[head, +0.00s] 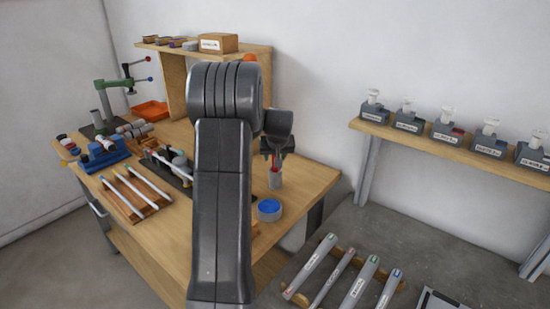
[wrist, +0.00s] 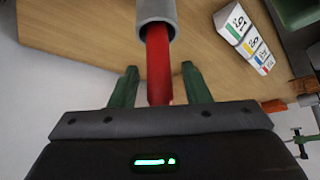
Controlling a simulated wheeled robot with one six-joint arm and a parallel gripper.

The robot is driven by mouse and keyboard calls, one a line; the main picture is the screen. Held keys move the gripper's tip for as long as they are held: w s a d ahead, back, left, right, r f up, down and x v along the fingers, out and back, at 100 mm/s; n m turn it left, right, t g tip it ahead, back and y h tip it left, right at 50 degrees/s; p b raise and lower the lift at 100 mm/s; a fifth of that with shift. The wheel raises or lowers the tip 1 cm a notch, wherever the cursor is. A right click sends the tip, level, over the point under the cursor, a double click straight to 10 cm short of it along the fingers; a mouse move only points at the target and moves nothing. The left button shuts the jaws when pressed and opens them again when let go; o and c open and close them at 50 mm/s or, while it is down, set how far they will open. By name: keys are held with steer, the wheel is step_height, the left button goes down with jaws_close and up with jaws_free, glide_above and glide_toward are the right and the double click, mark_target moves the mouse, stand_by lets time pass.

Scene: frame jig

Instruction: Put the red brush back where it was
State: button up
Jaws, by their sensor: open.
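The red brush (wrist: 158,62) stands in a grey cup (wrist: 155,11), its red end sticking out of the mouth toward my gripper. In the head view the cup (head: 275,181) stands on the wooden bench near its right edge, with a little red showing above its rim. My gripper (wrist: 159,72) is open, with its two green fingers on either side of the brush and a gap on each side. In the head view my gripper (head: 277,158) is just above the cup. The lower part of the brush is hidden inside the cup.
A round tin with blue contents (head: 269,209) stands close in front of the cup. The wooden bench (head: 322,178) is bare to the cup's right. White labelled blocks (wrist: 243,35) lie beyond in the wrist view. My arm hides the bench's middle.

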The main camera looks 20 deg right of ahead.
steer(key=b+v, duration=0.1)
steer(key=v, duration=1)
steer(key=shift+s, duration=0.1)
stand_by(1.0)
